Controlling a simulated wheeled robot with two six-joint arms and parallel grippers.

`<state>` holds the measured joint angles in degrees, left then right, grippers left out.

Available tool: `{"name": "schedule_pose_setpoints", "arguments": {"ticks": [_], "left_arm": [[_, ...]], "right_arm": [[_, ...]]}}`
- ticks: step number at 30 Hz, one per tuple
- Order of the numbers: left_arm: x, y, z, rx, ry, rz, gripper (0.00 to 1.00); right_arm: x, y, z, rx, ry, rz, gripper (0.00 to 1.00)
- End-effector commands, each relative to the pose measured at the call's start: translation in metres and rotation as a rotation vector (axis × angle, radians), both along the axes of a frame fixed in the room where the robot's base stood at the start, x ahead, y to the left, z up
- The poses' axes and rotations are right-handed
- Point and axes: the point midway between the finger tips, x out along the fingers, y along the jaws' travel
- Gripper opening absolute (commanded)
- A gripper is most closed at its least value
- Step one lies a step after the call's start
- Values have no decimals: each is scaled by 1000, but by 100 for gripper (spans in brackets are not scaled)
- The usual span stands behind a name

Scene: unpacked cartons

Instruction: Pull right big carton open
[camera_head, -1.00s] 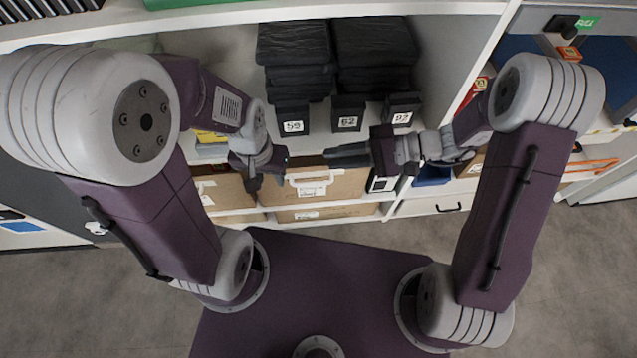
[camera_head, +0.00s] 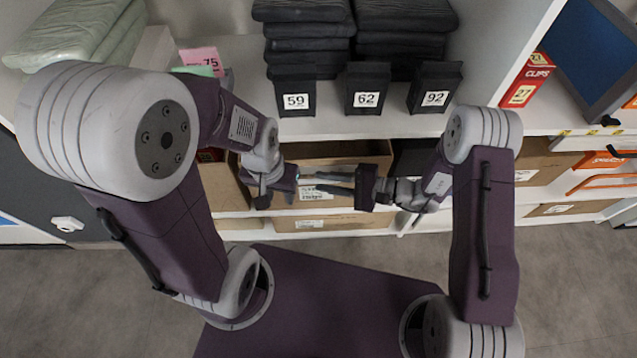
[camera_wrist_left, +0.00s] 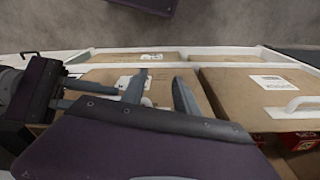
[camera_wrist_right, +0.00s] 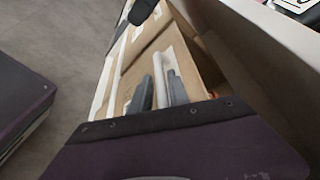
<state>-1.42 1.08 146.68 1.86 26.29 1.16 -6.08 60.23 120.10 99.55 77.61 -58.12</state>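The right big carton (camera_head: 345,150) is brown cardboard on the upper of two carton rows below the shelf. Its open top shows in part behind my grippers in the head view. Its labelled brown front shows in the left wrist view (camera_wrist_left: 155,88). My right gripper (camera_head: 330,184) is at this front; its two fingers (camera_wrist_right: 158,93) are apart beside the pale handle (camera_wrist_right: 167,72). I cannot tell whether they touch it. My left gripper (camera_head: 285,192) is at the left part of the front; its fingers (camera_wrist_left: 160,90) are apart with nothing clearly between them.
A neighbouring brown carton (camera_head: 222,185) with red contents is at the left. Another carton (camera_head: 330,221) lies in the row below. Black boxes numbered 59 (camera_head: 295,98), 62 (camera_head: 366,97) and 92 (camera_head: 434,97) stand on the shelf above. Grey floor (camera_head: 560,275) is clear at the right.

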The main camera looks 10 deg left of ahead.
Motion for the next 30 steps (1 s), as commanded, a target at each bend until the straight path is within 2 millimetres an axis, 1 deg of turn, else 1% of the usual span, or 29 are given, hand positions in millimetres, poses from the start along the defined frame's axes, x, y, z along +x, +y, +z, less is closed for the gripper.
{"name": "schedule_pose_setpoints", "arguments": {"ticks": [1,5,13,14,15,16,30], "left_arm": [[0,0,-6,0,0,0,36],[0,0,-8,0,0,0,36],[0,0,-8,0,0,0,36],[0,0,-8,0,0,0,36],[0,0,-8,0,0,0,36],[0,0,-8,0,0,0,36],[0,0,-8,0,0,0,36]], "right_arm": [[0,8,-5,-1,-1,3,22],[1,20,-6,0,0,1,22],[2,22,-5,0,1,-1,22],[2,22,-5,0,1,-1,16],[2,22,-5,0,1,-1,5],[2,22,-5,0,1,-1,0],[2,22,-5,0,1,-1,0]]}}
